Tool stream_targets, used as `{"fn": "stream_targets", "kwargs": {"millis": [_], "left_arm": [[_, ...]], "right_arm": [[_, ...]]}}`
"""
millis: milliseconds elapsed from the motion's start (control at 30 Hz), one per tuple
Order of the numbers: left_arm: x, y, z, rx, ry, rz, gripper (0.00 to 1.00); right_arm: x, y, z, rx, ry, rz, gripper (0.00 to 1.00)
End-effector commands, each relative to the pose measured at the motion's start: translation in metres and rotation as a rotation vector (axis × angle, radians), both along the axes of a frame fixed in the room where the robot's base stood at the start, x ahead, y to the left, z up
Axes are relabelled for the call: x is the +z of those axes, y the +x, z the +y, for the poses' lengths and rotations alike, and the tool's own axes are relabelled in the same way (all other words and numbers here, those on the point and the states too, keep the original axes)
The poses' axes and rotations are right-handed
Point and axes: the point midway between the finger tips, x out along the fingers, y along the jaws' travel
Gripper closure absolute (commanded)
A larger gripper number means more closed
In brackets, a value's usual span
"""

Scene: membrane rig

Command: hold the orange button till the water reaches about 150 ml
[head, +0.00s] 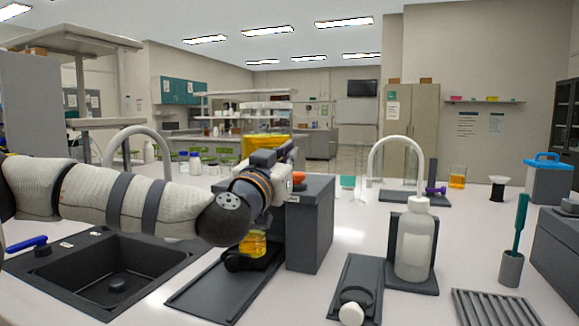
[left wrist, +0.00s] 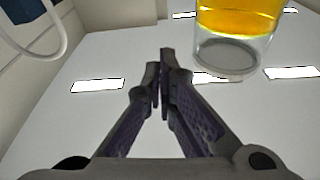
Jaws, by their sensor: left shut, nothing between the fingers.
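The orange button (head: 299,178) shows as a small orange patch on the dark grey rig box (head: 309,225), just right of my left wrist. My left gripper (head: 284,154) is shut and empty, its fingers angled up beside the upper part of the rig. Its closed fingertips (left wrist: 164,60) point upward in the left wrist view, clear of the button. A clear tank of yellow liquid (head: 267,139) stands behind the gripper; a clear vessel of yellow liquid (left wrist: 240,30) is at the wrist view's top right. A lower yellow-filled vessel (head: 254,244) is partly hidden by my arm, its level unreadable.
A white bottle (head: 413,245) stands in a dark holder right of the rig. A sink (head: 100,270) lies left, below my arm. A small beaker of yellow liquid (head: 457,178) is farther back. Bare white counter lies between the bottle and the green-handled brush (head: 519,220).

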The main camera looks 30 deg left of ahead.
Motion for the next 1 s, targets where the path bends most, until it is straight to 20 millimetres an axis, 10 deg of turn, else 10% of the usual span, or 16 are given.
{"fn": "stream_targets", "kwargs": {"millis": [267,1000], "left_arm": [[0.004,0.061,0.012,0.002,0.0,0.012,1.0],[-0.028,0.052,0.018,0.001,-0.001,0.0,1.0]], "right_arm": [[-0.02,-0.021,0.0,0.001,0.0,0.075,0.24],[-0.026,-0.027,0.0,0.002,0.0,0.096,0.24]]}}
